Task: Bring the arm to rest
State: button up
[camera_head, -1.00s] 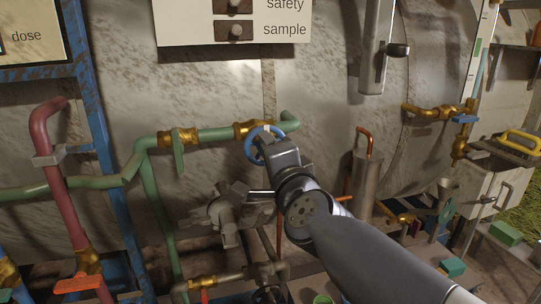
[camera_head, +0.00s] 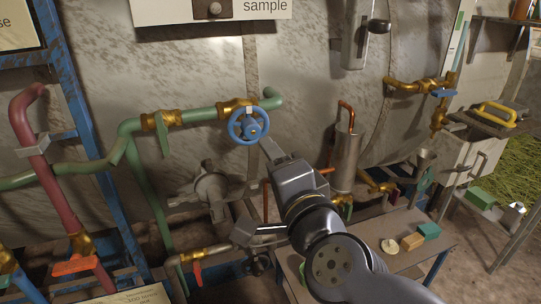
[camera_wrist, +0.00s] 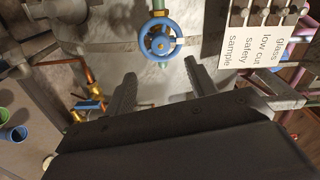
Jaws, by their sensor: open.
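My gripper (camera_head: 256,190) is in the middle of the head view, at the end of my arm, which reaches in from the lower right. In the wrist view its two fingers (camera_wrist: 160,82) stand wide apart with nothing between them. A blue handwheel valve (camera_head: 249,126) on the green pipe is just above and left of the gripper in the head view. The handwheel also shows in the wrist view (camera_wrist: 158,40), beyond the fingertips and apart from them.
A low table (camera_head: 398,268) with small blocks stands at the right, partly behind my arm. A grey pipe fitting (camera_head: 212,190) is left of the gripper. A steel cylinder (camera_head: 346,160) stands right of it. An orange-handled valve (camera_head: 74,265) is at lower left.

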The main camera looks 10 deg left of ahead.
aim_at(252, 133)
jog(key=shift+w+a, duration=0.1)
jog(key=b+x, duration=0.4)
jog(key=x, duration=0.6)
jog(key=shift+w+a, duration=0.1)
jog(key=shift+w, duration=0.15)
dwell(0.3)
